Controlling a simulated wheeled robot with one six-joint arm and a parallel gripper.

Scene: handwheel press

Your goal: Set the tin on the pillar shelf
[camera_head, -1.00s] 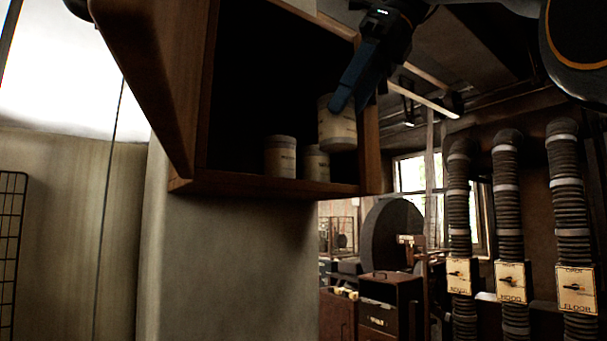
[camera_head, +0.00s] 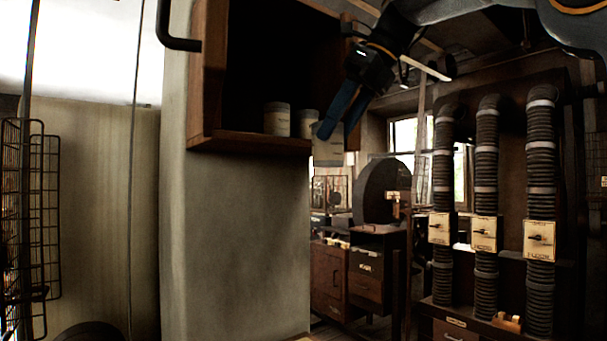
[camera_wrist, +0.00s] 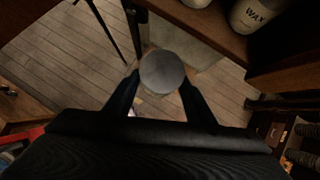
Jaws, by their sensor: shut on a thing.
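My gripper (camera_head: 336,131) is shut on a pale tin (camera_head: 328,154), held upright outside the shelf's front right corner. The tin's lower part hangs below the shelf's bottom board. In the wrist view the tin's round grey lid (camera_wrist: 162,72) sits between both fingers, with floor beneath it, apart from the shelf edge (camera_wrist: 212,28). The pillar shelf (camera_head: 240,141) is an open-fronted wooden box on the pale pillar (camera_head: 235,230). Two labelled tins, a left one (camera_head: 277,119) and a right one (camera_head: 308,123), stand inside it. The shelf's dark back is hard to see.
A wire rack (camera_head: 45,215) hangs at the left. A dark handle (camera_head: 176,42) juts out beside the shelf. A grinding wheel (camera_head: 377,190), wooden drawers (camera_head: 367,275) and ribbed ducts (camera_head: 487,170) stand at the right. In the wrist view, a tin marked WAX (camera_wrist: 255,14) stands on the shelf.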

